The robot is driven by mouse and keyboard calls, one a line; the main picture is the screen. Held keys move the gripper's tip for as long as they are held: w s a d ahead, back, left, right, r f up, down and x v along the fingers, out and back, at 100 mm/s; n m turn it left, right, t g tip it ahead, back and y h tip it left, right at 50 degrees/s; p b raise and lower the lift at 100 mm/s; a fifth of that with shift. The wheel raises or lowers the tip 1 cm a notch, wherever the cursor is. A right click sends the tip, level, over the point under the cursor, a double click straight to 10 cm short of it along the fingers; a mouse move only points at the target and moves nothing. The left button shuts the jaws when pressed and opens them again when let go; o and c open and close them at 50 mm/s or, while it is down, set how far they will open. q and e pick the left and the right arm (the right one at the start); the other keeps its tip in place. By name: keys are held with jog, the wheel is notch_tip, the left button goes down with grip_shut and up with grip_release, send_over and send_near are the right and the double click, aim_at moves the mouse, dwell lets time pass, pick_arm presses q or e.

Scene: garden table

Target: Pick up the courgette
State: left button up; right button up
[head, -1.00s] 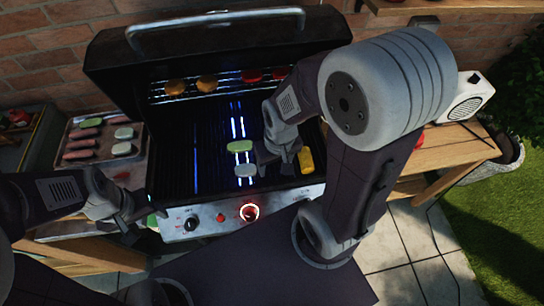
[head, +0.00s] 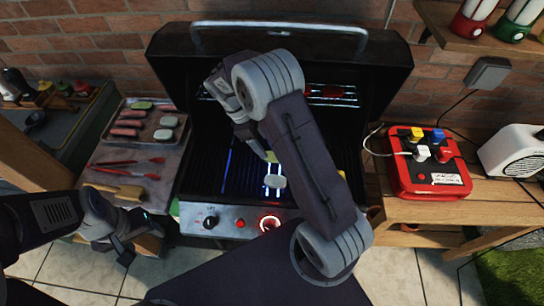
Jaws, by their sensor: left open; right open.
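On the grill, a green slice that looks like courgette (head: 270,157) lies mostly hidden behind my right arm. A pale slice (head: 275,182) lies just in front of it on the grate. A green piece (head: 141,104) and several pale pieces (head: 167,121) lie on the metal tray left of the grill; I cannot tell which are courgette. My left gripper (head: 126,248) is open and low in front of the side shelf, away from the food.
The open grill (head: 240,215) has its lid raised at the back. Red tongs (head: 130,162) and a wooden-handled tool (head: 115,189) lie on the left shelf. A red box (head: 425,180) with coloured knobs and a white radio (head: 513,150) stand on the right bench.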

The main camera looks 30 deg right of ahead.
aim_at(270, 155)
jog(key=shift+d+f, duration=0.15)
jog(key=shift+f, duration=0.5)
jog(key=x, duration=0.4)
jog(key=shift+w+f+p, duration=0.1)
jog(key=shift+f+p, duration=0.2)
jog(key=shift+f, duration=0.2)
grip_shut()
jog(key=shift+r, duration=0.6)
notch_tip(270, 155, up, 3)
jog(key=shift+w+f, duration=0.1)
jog(key=s+d+r+b, duration=0.1)
jog(key=s+d+r, duration=0.4)
jog(key=s, duration=0.5)
notch_tip(270, 155, up, 2)
jog(key=shift+d+r, duration=0.1)
jog(key=shift+d, duration=0.25)
jog(key=shift+s, duration=0.15)
